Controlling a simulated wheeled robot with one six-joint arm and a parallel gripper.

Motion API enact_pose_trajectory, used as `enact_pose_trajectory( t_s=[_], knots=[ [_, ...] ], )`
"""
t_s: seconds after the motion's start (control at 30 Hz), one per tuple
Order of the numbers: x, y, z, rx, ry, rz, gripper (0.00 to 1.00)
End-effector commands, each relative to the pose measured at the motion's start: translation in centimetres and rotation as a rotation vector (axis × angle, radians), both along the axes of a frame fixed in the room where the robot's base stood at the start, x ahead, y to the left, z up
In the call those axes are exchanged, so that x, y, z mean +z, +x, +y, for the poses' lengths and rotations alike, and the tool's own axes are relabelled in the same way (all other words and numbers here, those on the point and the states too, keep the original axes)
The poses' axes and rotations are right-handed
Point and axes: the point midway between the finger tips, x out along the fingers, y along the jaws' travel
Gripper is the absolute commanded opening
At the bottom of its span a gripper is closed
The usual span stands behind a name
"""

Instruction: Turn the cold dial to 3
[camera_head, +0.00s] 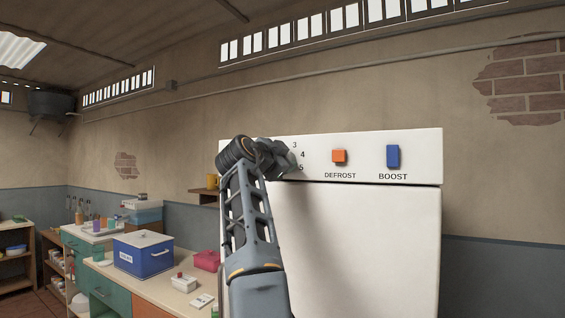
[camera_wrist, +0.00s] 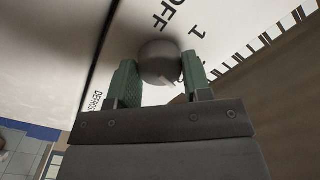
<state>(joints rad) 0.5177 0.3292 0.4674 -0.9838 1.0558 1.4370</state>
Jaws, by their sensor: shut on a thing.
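The cold dial is a round grey knob (camera_wrist: 158,58) in the wrist view, on the white panel. In the head view my gripper (camera_head: 284,157) is at the left of the white panel (camera_head: 372,141) and hides the dial. The numbers 3, 4 and 5 show just right of it. I cannot tell which number the dial points to.
An orange DEFROST button (camera_head: 339,157) and a blue BOOST switch (camera_head: 393,157) sit to the right on the panel. On the left, a counter (camera_head: 160,278) holds a blue box (camera_head: 143,254), a red container (camera_head: 207,260) and small items.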

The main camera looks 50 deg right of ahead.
Motion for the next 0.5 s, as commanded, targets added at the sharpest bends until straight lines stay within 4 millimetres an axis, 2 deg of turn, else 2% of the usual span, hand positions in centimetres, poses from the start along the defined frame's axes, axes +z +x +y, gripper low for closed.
enact_pose_trajectory(
  t_s=[0.5],
  knots=[
    [0.06, -0.05, -0.01, -0.001, 0.032, -0.137, 0.21]
  ],
)
